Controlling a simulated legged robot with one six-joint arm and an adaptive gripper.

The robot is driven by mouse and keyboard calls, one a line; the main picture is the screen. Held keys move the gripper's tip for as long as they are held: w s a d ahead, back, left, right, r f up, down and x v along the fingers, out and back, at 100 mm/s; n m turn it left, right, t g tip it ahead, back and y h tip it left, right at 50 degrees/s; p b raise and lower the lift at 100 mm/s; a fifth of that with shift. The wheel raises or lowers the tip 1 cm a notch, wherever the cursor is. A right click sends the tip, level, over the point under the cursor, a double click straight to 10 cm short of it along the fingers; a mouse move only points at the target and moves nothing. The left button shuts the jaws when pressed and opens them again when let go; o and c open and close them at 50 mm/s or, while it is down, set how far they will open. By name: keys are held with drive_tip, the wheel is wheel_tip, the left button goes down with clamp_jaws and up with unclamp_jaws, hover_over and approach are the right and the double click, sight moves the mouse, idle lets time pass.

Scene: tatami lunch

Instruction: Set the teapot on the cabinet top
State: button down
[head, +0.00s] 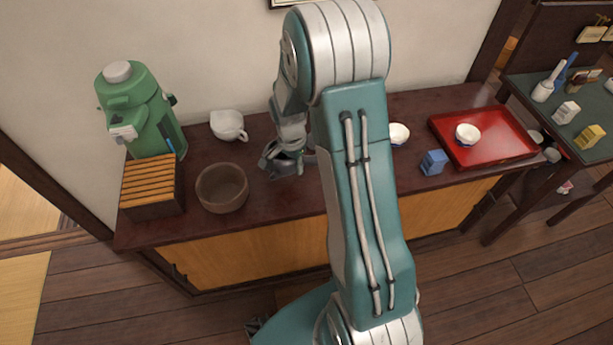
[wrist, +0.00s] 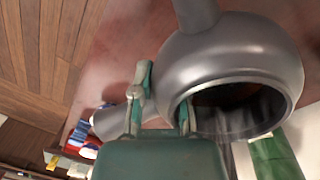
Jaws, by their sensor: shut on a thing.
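The dark grey teapot (wrist: 225,65) fills much of the wrist view, its round mouth open and dark inside. A grey tube-like part of it sticks up at the top edge of that view. My gripper (wrist: 162,108) is shut on the teapot, its teal fingers close to the body and a grey handle-like part. In the head view the teapot (head: 284,163) shows small beneath my wrist, partly hidden by my arm. It is over the dark red-brown cabinet top (head: 275,203), near its middle. I cannot tell whether its base touches the surface.
A brown bowl (head: 222,188), slatted wooden box (head: 151,187), green air pot (head: 140,110) and white cup (head: 228,124) stand to the left. A white bowl (head: 399,134), blue carton (head: 433,162) and red tray (head: 484,137) are to the right. The cabinet's front middle is clear.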

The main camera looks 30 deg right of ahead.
drive_tip(key=d+f, duration=0.2)
drive_tip(key=f, duration=0.1)
drive_tip(key=shift+s+d+f, duration=0.1)
drive_tip(key=shift+s+d, duration=0.05)
drive_tip(key=shift+d, duration=0.2)
drive_tip(key=shift+d+f, duration=0.15)
drive_tip(key=shift+f, duration=0.8)
drive_tip(key=shift+d+f, duration=0.15)
drive_tip(key=shift+f, duration=0.75)
drive_tip(key=c, duration=0.6)
unclamp_jaws()
drive_tip(key=shift+c, duration=0.2)
